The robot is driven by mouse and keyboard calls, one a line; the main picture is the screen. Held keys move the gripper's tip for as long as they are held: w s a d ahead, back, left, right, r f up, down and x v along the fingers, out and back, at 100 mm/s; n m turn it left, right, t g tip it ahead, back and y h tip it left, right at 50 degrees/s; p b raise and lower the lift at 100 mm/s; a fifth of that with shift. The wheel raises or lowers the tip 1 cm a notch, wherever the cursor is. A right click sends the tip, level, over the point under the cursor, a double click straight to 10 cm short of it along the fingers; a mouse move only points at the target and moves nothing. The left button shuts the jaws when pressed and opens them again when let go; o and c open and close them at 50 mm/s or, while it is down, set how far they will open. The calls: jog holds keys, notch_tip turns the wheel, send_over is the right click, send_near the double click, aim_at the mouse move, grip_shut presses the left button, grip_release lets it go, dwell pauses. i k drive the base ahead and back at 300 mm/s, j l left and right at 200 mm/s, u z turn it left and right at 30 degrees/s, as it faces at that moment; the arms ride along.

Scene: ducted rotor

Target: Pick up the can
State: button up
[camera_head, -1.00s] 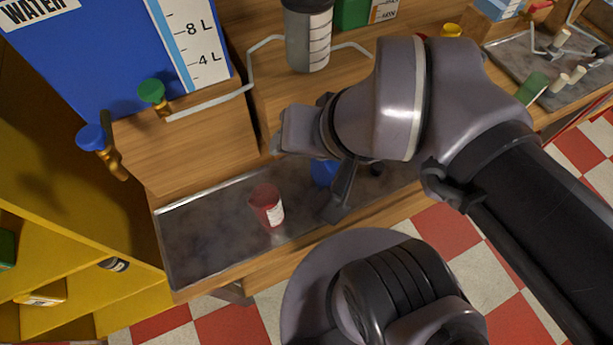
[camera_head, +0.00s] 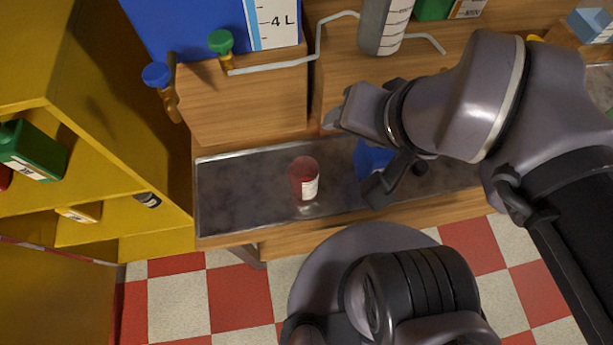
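A red can (camera_head: 304,177) with a white label stands on the grey metal tray (camera_head: 240,200), left of my gripper. It looks upright, with its open-looking top toward the camera. My gripper (camera_head: 368,142) is above the right part of the tray, apart from the can. One dark finger shows below the grey wrist and part of another above it, spread apart. The space between them is partly hidden by the wrist, but nothing is seen held.
A blue object (camera_head: 371,157) is partly hidden behind my gripper on the tray. A yellow shelf (camera_head: 110,160) with bottles stands at left. Wooden blocks (camera_head: 240,105), a blue water tank (camera_head: 185,25) with taps and a grey measuring container (camera_head: 384,25) are behind the tray.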

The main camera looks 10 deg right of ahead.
aim_at(367, 160)
jog(key=j+z, duration=0.35)
jog(key=k+j+z, duration=0.15)
jog(key=z, duration=0.2)
jog(key=k+j+z, duration=0.15)
jog(key=z, duration=0.2)
jog(key=j, duration=0.1)
